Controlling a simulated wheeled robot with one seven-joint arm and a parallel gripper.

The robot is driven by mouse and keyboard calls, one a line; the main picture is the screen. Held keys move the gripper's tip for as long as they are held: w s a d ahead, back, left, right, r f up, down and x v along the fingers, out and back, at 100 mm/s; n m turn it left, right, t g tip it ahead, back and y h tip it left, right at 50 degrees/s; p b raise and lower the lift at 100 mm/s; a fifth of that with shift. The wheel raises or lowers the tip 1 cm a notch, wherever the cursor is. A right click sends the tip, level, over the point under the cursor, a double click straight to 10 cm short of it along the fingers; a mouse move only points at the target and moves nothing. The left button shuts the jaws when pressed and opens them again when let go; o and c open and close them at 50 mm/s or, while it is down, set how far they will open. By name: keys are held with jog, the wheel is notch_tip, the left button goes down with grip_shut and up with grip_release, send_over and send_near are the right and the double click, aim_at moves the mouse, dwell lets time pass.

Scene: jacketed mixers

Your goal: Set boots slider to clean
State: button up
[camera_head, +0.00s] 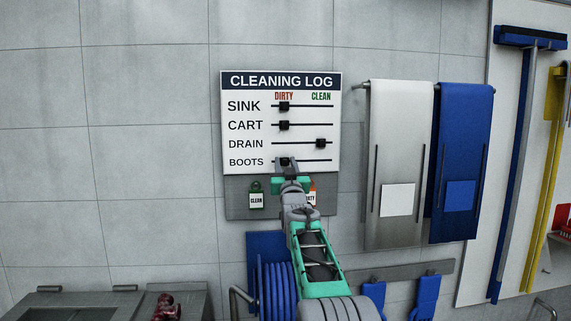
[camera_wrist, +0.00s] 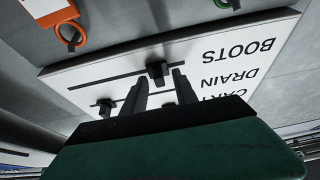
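The cleaning log board (camera_head: 249,150) hangs on the wall with rows SINK, CART, DRAIN and BOOTS, DIRTY at left and CLEAN at right. The black boots slider knob (camera_wrist: 158,72) is toward the DIRTY end of its track; in the head view my gripper partly hides it. My gripper (camera_head: 287,164) reaches up to the BOOTS row from below. In the wrist view, where the board appears upside down, my gripper's fingers (camera_wrist: 159,78) are apart, one on each side of the knob. I cannot tell whether either finger touches it.
The sink knob (camera_head: 284,106) and cart knob (camera_head: 284,125) are under DIRTY; the drain knob (camera_head: 321,143) is under CLEAN. A green CLEAN tag (camera_head: 256,200) and a DIRTY tag (camera_head: 311,198) hang below. Grey (camera_head: 398,150) and blue (camera_head: 464,140) aprons hang at right.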

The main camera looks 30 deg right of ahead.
grip_shut()
dwell(1.3)
